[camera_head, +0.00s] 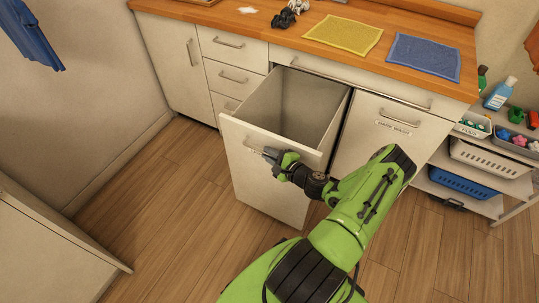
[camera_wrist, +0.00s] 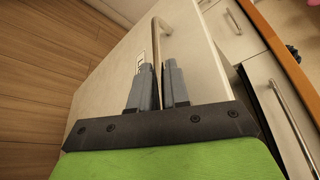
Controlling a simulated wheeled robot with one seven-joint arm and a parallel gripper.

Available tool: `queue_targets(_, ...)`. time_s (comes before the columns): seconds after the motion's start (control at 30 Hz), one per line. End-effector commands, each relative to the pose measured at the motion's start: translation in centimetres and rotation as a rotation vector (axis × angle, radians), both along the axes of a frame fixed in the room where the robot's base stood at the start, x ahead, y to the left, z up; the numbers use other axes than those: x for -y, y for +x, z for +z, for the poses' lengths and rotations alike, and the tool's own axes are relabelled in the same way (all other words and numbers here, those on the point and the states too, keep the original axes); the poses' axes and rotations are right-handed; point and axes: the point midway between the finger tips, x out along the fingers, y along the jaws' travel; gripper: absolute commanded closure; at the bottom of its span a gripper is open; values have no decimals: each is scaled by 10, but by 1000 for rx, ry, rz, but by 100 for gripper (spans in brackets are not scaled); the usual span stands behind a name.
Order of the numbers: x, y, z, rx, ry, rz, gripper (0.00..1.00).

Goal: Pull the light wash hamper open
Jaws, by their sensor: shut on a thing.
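The light wash hamper (camera_head: 262,193) is a tall white pull-out drawer under the wooden counter. It stands well out from the cabinet, and its deep grey inside shows empty from above. Its front with a bar handle (camera_wrist: 156,50) fills the middle of the wrist view. My gripper (camera_head: 270,154) is at the top of that front in the head view. In the wrist view my gripper (camera_wrist: 161,75) has its two grey fingers on either side of the handle bar, shut on it. The label on the front is mostly hidden by my gripper.
The dark wash front (camera_head: 387,132) to the right is shut. A yellow mat (camera_head: 343,34) and a blue mat (camera_head: 423,57) lie on the counter. A shelf with baskets (camera_head: 490,158) stands at the right. The wood floor (camera_head: 150,215) at left is clear, up to a pale cabinet (camera_head: 45,255).

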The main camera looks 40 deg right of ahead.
Motion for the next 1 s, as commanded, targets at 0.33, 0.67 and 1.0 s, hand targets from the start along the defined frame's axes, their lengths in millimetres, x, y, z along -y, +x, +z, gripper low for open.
queue_targets(0.33, 1, 0, 0, 0, -1, -2, 78)
queue_targets(0.67, 1, -21, 6, -3, 2, -5, 78)
queue_targets(1.0, 3, -114, 27, -2, 0, -8, 78)
